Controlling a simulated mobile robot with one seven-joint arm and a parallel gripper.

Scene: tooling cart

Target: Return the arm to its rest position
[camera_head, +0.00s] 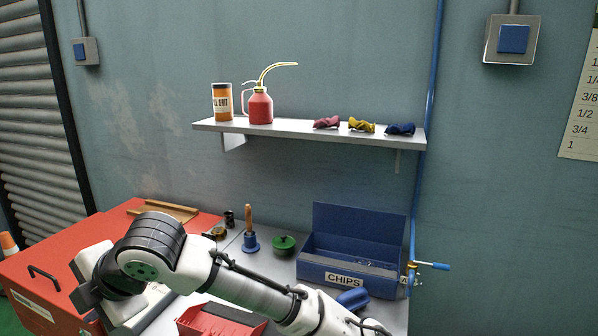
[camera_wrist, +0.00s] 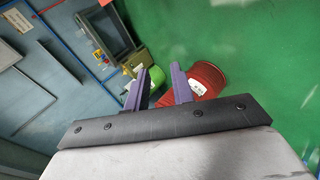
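My arm (camera_head: 255,292) reaches from the lower right across the cart to a bent joint (camera_head: 150,255) at the left. Its white and black links hide part of the cart top. In the head view I cannot make out my fingertips. In the wrist view my gripper (camera_wrist: 160,88) shows two purple fingers standing apart with nothing held between them. Behind them are the green floor (camera_wrist: 255,60) and a red drum (camera_wrist: 208,78) with a white label.
A blue CHIPS box (camera_head: 345,278) with a raised lid, a green round item (camera_head: 284,244), a wooden-handled tool (camera_head: 250,240) and a red tray (camera_head: 222,322) crowd the cart near my arm. A red chest (camera_head: 40,272) is left. A shelf (camera_head: 300,130) holds a can, oiler and rags.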

